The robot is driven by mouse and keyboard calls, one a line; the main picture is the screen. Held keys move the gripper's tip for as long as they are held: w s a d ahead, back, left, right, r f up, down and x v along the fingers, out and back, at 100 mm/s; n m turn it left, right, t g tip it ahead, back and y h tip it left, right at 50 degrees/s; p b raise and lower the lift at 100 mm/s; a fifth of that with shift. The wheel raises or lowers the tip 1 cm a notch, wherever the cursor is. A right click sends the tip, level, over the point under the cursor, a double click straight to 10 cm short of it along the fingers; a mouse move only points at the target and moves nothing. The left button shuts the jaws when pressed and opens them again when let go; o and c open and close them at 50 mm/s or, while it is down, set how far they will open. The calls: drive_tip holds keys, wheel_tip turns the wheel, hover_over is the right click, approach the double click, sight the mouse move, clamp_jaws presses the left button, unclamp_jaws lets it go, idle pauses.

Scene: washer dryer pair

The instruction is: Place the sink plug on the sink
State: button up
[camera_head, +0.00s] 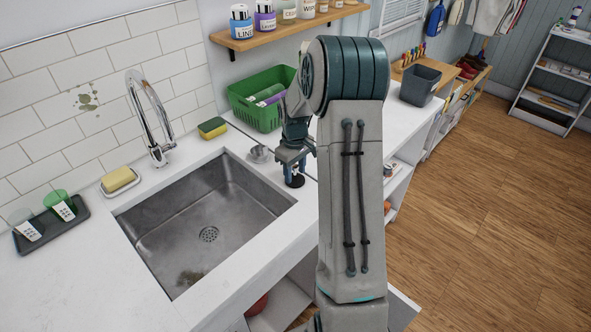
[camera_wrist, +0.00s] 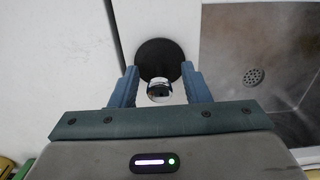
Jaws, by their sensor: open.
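The sink plug (camera_wrist: 160,52) is a dark round disc with a shiny metal knob on the white counter, beside the sink. In the wrist view its knob lies between the two blue fingers of my open gripper (camera_wrist: 160,72); I cannot tell whether they touch it. In the head view my gripper (camera_head: 293,172) is low over the counter right of the sink, with the dark plug (camera_head: 296,182) partly hidden beneath it. The steel sink (camera_head: 165,222) is empty, with a round drain (camera_head: 209,234) in its floor; the drain also shows in the wrist view (camera_wrist: 253,77).
A chrome faucet (camera_head: 150,115) stands behind the sink. A small metal cup-like item (camera_head: 259,154) and a sponge (camera_head: 212,128) are near its back right corner. A green basket (camera_head: 250,112) stands behind my gripper. A soap dish (camera_head: 121,188) and a cup tray (camera_head: 55,232) are at left.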

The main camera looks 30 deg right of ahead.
sight(294, 167)
wheel_tip(294, 167, up, 12)
drive_tip(key=b, duration=0.2)
drive_tip(key=s+a+r+m+t, duration=0.1)
drive_tip(key=s+a+r, duration=0.2)
drive_tip(key=s+a, duration=0.25)
drive_tip(key=s+a+r+m, duration=0.1)
drive_tip(key=s+a+r, duration=0.25)
drive_tip(key=s, duration=0.25)
drive_tip(key=s+a+f+m+t, duration=0.1)
drive_tip(key=s+a, duration=0.2)
drive_tip(key=s, duration=0.4)
drive_tip(key=s+a+f+m+t, duration=0.1)
drive_tip(key=s+a, duration=0.2)
drive_tip(key=s, duration=0.4)
drive_tip(key=shift+s+a, duration=0.25)
